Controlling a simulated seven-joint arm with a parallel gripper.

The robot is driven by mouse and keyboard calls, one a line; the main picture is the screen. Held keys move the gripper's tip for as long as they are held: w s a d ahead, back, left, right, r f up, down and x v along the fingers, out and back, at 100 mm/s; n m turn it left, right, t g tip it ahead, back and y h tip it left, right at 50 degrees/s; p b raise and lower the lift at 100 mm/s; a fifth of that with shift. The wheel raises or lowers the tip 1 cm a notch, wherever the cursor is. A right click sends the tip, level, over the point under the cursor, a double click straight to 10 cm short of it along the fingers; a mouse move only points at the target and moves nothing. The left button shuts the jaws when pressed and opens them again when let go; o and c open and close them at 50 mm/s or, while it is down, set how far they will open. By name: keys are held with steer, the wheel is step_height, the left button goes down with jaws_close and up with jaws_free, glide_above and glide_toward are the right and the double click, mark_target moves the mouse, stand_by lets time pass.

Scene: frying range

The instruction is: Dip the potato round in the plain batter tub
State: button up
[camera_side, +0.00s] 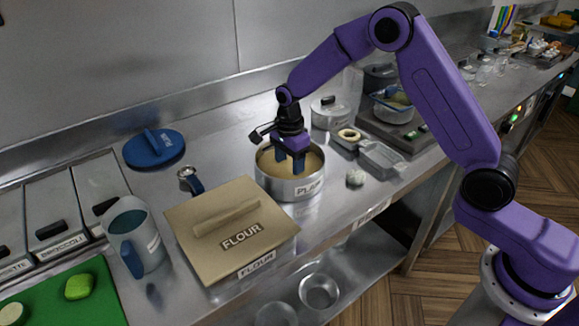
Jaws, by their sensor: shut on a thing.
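The batter tub (289,188) is a round steel tub on the counter, with pale tan batter inside and a label on its front that seems to begin "PLA". My gripper (291,170) points down into the tub from above, its dark blue fingers inside the rim. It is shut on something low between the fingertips. The potato round itself cannot be made out, as the fingers and the batter hide it.
A tan lid marked FLOUR (231,226) lies left of the tub. Clear trays (383,158) and a small pale lump (355,178) sit close on the right.

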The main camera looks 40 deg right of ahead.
mark_target(289, 170)
step_height(289, 170, up, 10)
stand_by(1.1)
stand_by(0.8)
step_height(289, 170, up, 3)
steer(key=shift+f, duration=0.1)
